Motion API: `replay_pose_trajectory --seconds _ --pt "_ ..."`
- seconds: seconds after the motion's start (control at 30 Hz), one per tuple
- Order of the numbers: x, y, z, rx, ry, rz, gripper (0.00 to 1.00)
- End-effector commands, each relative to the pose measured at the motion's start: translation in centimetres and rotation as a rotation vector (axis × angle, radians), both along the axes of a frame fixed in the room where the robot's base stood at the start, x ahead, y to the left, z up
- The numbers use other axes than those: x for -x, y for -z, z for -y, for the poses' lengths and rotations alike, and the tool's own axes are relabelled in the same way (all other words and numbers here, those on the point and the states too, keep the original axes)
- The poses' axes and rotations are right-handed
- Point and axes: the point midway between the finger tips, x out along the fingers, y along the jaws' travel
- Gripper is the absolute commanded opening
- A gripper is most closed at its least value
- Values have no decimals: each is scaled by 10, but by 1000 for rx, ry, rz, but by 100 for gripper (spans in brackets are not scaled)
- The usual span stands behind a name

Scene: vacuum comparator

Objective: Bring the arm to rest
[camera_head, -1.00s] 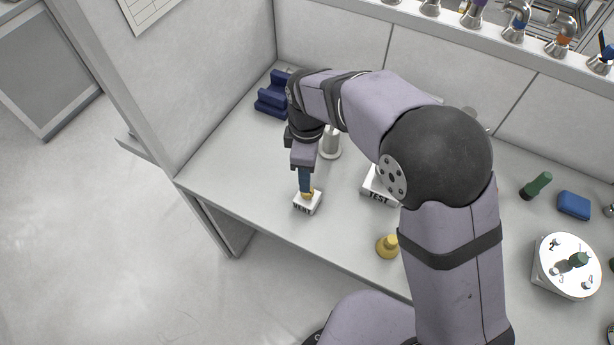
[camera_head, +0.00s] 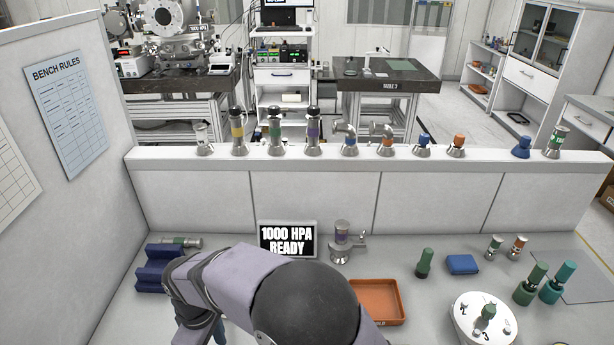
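My arm shows at the bottom left of the view, with its dark round joint low in the middle. It bends over to the left and down to my gripper (camera_head: 212,333), which is cut off by the lower edge. Only the upper part of the gripper and a bit of blue show there. Its fingertips are out of view, so I cannot tell whether it is open or shut or holds anything.
A blue stepped holder (camera_head: 152,273) stands left of my arm. A display (camera_head: 287,238) reads "1000 HPA READY". An orange tray (camera_head: 400,301), a round white turntable (camera_head: 468,331) and several green fittings stand right. A ledge (camera_head: 370,160) with fittings runs behind.

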Motion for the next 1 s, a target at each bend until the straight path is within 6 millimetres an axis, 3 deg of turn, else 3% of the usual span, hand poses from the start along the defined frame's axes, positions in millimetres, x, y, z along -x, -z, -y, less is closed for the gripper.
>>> replay_pose_trajectory --seconds 0.1,0.23,0.37,0.5,0.6,0.7,0.8,1.0 --pt "30 29 37 72 179 -50 45" --pt "58 38 81 127 351 -76 45" --pt "74 34 141 163 547 -95 45" --pt "89 19 217 170 753 -117 45" --pt "98 8 261 155 898 -124 45" --pt "97 -4 290 114 1036 -108 45" --pt "82 -18 311 59 1155 -66 45" --pt "65 -34 343 4 1312 -11 45"
